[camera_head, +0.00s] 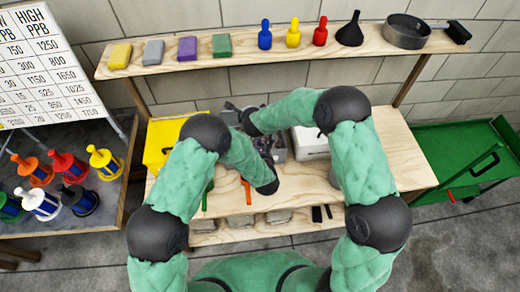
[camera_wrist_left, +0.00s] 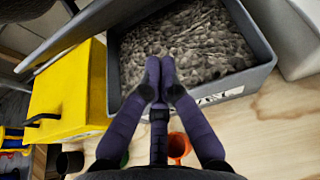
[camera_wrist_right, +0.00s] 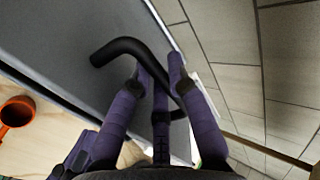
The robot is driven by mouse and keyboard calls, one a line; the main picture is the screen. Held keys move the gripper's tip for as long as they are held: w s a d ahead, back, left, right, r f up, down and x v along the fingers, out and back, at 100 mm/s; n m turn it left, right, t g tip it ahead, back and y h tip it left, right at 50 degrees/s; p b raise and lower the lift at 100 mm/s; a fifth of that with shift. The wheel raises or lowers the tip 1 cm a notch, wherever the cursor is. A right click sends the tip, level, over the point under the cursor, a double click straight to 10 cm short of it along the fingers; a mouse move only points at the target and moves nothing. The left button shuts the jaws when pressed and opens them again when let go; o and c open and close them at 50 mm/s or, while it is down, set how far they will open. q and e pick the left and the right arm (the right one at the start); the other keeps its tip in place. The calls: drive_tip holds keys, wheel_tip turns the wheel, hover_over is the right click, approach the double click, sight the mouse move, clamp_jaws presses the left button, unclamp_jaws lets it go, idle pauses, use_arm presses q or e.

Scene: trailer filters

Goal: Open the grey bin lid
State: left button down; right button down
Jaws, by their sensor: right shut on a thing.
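The grey bin (camera_wrist_left: 225,92) stands on the wooden table, its top uncovered and grey gravel showing inside; in the head view (camera_head: 279,155) my arms partly hide it. The grey lid (camera_wrist_right: 85,45) fills much of the right wrist view, with a bent black handle (camera_wrist_right: 122,48). My right gripper (camera_wrist_right: 160,72) is shut on that handle. An edge of the lid also shows at the upper left of the left wrist view (camera_wrist_left: 65,38), beside the bin opening. My left gripper (camera_wrist_left: 159,75) has its fingertips together over the bin's near rim, with nothing seen between them.
A yellow bin (camera_wrist_left: 65,95) stands left of the grey bin, and a white container (camera_head: 311,143) stands right. An orange cup-like item (camera_wrist_left: 179,147) is on the table in front. A shelf (camera_head: 240,58) with blocks and bottles runs along the back wall.

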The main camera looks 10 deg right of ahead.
use_arm(q)
drive_tip(key=shift+x, duration=0.95)
drive_tip(key=w+r, duration=0.2)
drive_tip(key=r, duration=0.1)
drive_tip(key=shift+r, duration=0.2)
drive_tip(key=shift+w+r+g, duration=0.35)
drive_tip(key=shift+r+g, duration=0.05)
drive_tip(key=shift+r, duration=0.25)
use_arm(e)
drive_tip(key=c, duration=1.3)
unclamp_jaws()
use_arm(q)
drive_tip(key=shift+w+r, duration=0.1)
drive_tip(key=shift+r, duration=0.05)
use_arm(e)
drive_tip(key=shift+o, duration=0.6)
drive_tip(key=shift+s+f, duration=0.1)
drive_tip(key=shift+f, duration=0.05)
